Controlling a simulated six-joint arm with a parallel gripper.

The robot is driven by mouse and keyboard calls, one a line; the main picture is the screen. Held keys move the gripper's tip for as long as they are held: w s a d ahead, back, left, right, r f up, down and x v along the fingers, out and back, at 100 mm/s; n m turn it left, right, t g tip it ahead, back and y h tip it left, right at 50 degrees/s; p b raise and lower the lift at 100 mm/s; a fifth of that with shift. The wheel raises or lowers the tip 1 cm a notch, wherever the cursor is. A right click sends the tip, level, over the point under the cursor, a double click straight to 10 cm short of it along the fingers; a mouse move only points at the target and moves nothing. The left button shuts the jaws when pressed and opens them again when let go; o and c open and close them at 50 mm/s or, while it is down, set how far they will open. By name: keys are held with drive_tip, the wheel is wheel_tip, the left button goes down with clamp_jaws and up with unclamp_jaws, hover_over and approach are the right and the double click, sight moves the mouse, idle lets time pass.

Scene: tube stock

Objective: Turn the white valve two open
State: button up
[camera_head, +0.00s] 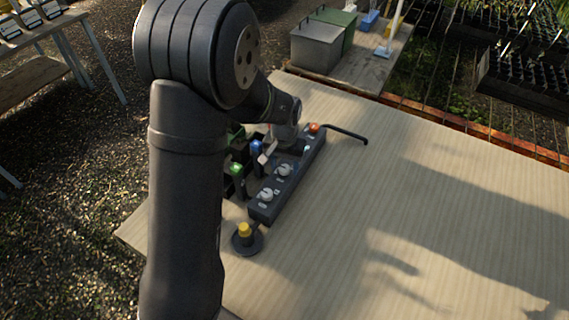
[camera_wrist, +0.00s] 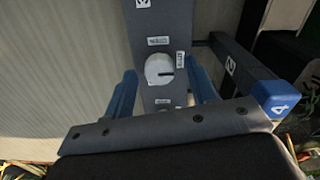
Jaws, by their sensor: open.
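A white round valve knob (camera_wrist: 159,69) with a dark pointer line sits on a dark grey strip, between the fingers of my gripper (camera_wrist: 164,90) in the wrist view. The blue fingers are open, one on each side, with gaps to the knob. The pointer line lies roughly sideways, towards the right. Small labels stand above and right of the knob, too small to read. In the head view, two white knobs show on the strip (camera_head: 258,212), a nearer one (camera_head: 266,195) and a middle one (camera_head: 284,170); my wrist hides part of its far end.
A blue block marked 4 (camera_wrist: 279,98) stands close right of my gripper in the wrist view. A green-topped block (camera_head: 237,168) is left of the strip. A yellow button (camera_head: 244,230) stands at its near end, an orange one (camera_head: 314,127) at its far end. The right tabletop (camera_head: 430,210) is clear.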

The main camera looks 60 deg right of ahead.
drive_tip(key=c, duration=1)
drive_tip(key=shift+o, duration=0.2)
drive_tip(key=shift+n, duration=0.3)
drive_tip(key=n, duration=0.4)
drive_tip(key=shift+n, duration=0.3)
drive_tip(key=n, duration=0.8)
drive_tip(key=shift+n, duration=2.3)
